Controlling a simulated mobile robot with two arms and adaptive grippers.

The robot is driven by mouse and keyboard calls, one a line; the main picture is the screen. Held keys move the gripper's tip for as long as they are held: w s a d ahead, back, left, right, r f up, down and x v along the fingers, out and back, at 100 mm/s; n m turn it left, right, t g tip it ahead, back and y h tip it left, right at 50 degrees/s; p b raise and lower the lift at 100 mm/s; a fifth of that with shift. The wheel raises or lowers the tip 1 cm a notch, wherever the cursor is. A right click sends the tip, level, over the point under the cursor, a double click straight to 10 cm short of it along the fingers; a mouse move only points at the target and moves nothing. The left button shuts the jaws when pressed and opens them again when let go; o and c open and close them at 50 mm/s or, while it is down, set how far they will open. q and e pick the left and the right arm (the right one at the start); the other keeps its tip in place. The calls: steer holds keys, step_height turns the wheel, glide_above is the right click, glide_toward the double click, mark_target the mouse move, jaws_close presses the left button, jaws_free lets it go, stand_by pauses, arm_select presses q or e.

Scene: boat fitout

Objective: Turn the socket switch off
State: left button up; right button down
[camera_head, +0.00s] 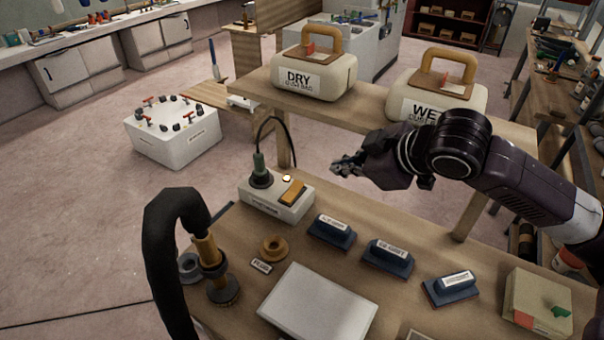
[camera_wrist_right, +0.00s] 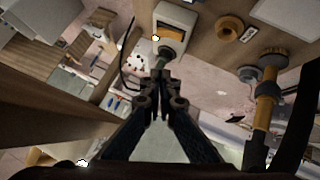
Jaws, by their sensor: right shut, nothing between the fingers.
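The socket box (camera_head: 270,208) is a pale block at the back left of the workbench. On its top are an orange rocker switch (camera_head: 293,190), a small glowing lamp (camera_head: 287,178) and a green-grey plug (camera_head: 260,170) with a black cable. The switch looks tilted; its exact position is too small to tell. My right gripper (camera_head: 338,168) is shut and empty, to the right of the socket box and apart from it. In the right wrist view the closed fingertips (camera_wrist_right: 158,76) overlap the plug's lower end, with the socket box (camera_wrist_right: 172,42) beyond. My left gripper is not in view.
A raised shelf (camera_head: 375,97) behind holds bags marked DRY (camera_head: 310,80) and WET (camera_head: 440,95). Several blue sanding blocks (camera_head: 387,258), a white panel (camera_head: 318,305) and a tan ring (camera_head: 273,248) lie on the bench. A black hose (camera_head: 165,255) arches at the left.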

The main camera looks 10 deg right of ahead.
stand_by(0.3)
steer(key=p, duration=0.3)
glide_toward(297, 184)
steer(key=w+a, duration=0.3)
steer(key=shift+a+r, duration=0.25)
steer(key=shift+a, duration=0.05)
steer(key=f, duration=0.1)
steer(key=w+f+p, duration=0.1)
steer(key=f, duration=0.1)
steer(key=shift+w+d, duration=0.15)
steer(key=shift+d, duration=0.15)
steer(key=shift+w+d+f+p, duration=0.2)
steer(key=shift+f+p, duration=0.15)
steer(key=shift+f, duration=0.3)
steer(key=shift+w+d+f+g, duration=0.2)
steer(key=shift+f+g, duration=0.2)
steer(key=shift+s+a, duration=0.1)
